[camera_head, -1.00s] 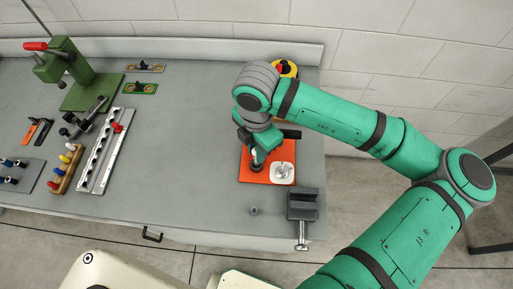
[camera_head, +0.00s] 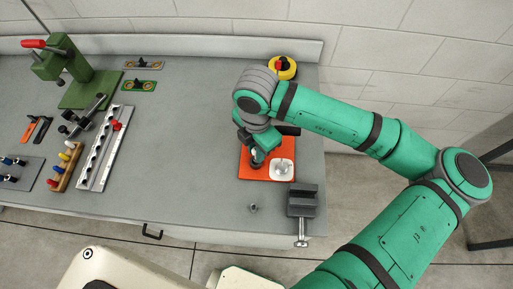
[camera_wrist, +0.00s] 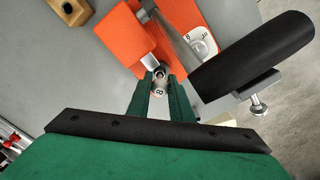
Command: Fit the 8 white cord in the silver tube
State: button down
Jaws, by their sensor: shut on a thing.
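My gripper (camera_wrist: 158,82) is shut on a small pale cylindrical piece (camera_wrist: 158,91) whose end bears a black 8. I take it for the white cord, though its length is hidden. In the head view my gripper (camera_head: 258,158) is low over the orange board (camera_head: 252,172), and the held piece cannot be made out. A white cup-like part (camera_head: 274,174) with a silver piece (camera_head: 284,165) in it sits on the board, right of my gripper. The white part also shows in the wrist view (camera_wrist: 207,47). I cannot tell which part is the silver tube.
A black handle (camera_wrist: 262,58) on a grey bar rises close beside my fingers. A grey vise (camera_head: 302,200) sits at the bench's front edge, near a small grey peg (camera_head: 254,208). The bench middle is clear.

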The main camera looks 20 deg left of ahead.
jog(key=shift+f, duration=0.65)
jog(key=c, duration=1.5)
grip_release()
notch_tip(320, 180, up, 11)
jog(key=shift+f, duration=0.1)
jog(key=shift+w, duration=0.1)
